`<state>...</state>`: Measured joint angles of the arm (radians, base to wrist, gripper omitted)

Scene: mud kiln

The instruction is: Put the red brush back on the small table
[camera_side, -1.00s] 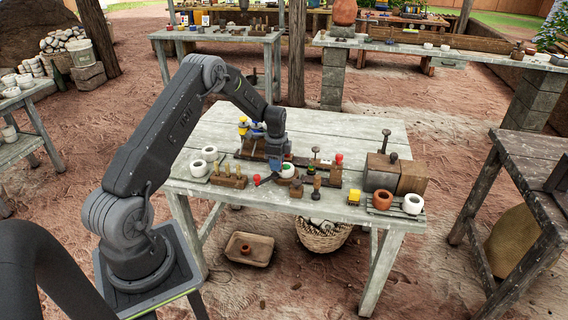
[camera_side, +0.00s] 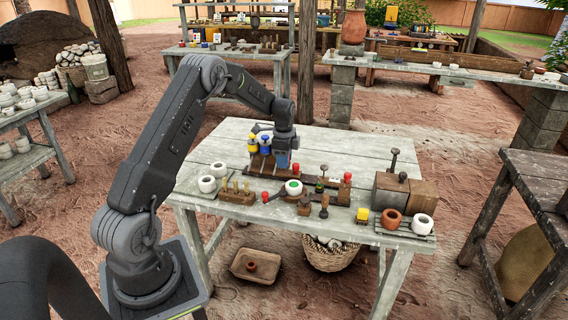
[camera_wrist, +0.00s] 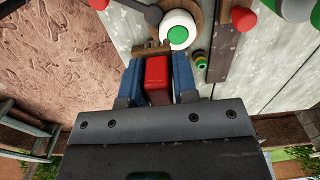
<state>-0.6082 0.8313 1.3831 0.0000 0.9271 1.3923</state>
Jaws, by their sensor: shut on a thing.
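The red brush (camera_wrist: 157,80) is between the blue fingers of my gripper (camera_wrist: 158,70) in the wrist view, with a brown end showing beyond the fingertips. My gripper is shut on it. A red patch shows right beside the fingertips there, but the brush's shape cannot be made out. I cannot tell how far above the tabletop it is.
Wooden blocks with pegs (camera_side: 237,196) stand front left. A wooden box (camera_side: 403,192) and a terracotta pot (camera_side: 391,218) stand at the right. The back right tabletop is clear.

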